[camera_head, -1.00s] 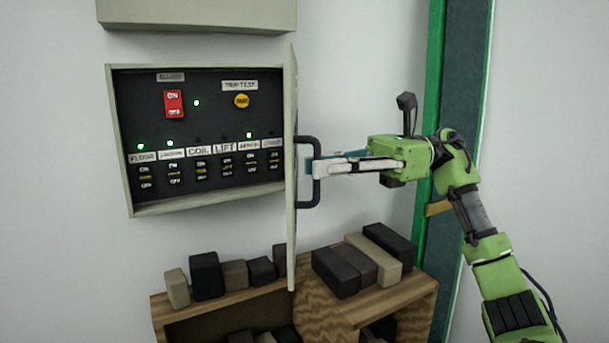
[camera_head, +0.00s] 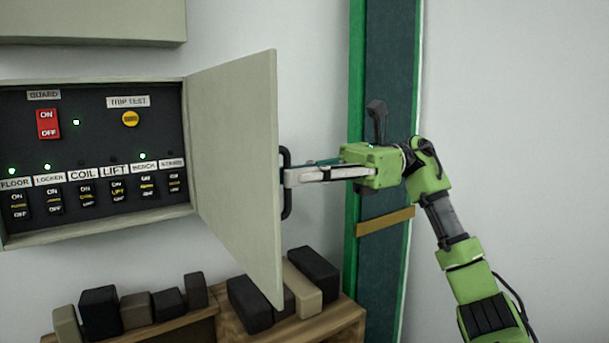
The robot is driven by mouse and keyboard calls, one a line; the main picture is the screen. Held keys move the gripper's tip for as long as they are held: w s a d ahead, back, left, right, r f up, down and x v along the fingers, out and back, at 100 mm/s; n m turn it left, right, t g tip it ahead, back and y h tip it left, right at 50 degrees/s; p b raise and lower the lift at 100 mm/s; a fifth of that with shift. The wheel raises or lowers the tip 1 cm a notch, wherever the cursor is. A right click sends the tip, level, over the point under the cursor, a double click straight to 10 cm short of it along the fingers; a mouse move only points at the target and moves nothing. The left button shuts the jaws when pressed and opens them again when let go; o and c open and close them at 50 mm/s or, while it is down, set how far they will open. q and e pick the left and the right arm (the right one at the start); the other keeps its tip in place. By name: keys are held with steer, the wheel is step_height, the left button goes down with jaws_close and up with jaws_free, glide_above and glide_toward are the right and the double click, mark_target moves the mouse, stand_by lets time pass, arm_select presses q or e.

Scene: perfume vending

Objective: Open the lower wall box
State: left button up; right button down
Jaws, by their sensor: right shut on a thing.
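The lower wall box (camera_head: 100,228) is on the wall at the left, its front uncovered. Its door (camera_head: 235,150) is hinged on the right side and swung wide, with the inner face showing. Inside is a black panel (camera_head: 95,145) with a red guard switch, a yellow trip test button and a row of labelled switches. A dark handle (camera_head: 286,205) is on the door's far side, partly hidden by the door edge. My right gripper (camera_head: 289,177) is shut on the handle. My left gripper is not in view.
An upper wall box (camera_head: 95,20) is above. A wooden shelf (camera_head: 340,318) with several dark and tan blocks (camera_head: 300,288) stands below the door. A green post (camera_head: 385,90) is behind my right arm. The wall at right is bare.

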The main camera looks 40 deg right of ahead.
steer(key=shift+w+r, duration=0.2)
steer(key=shift+w, duration=0.05)
steer(key=c, duration=2.4)
jaws_free()
steer(key=shift+c, duration=0.2)
steer(key=shift+o, duration=1.4)
steer(key=shift+w+a+f, duration=0.1)
steer(key=shift+w, duration=0.15)
steer(key=shift+w+f, duration=0.1)
steer(key=s+d, duration=0.2)
steer(key=d, duration=0.9)
steer(key=shift+d, duration=0.4)
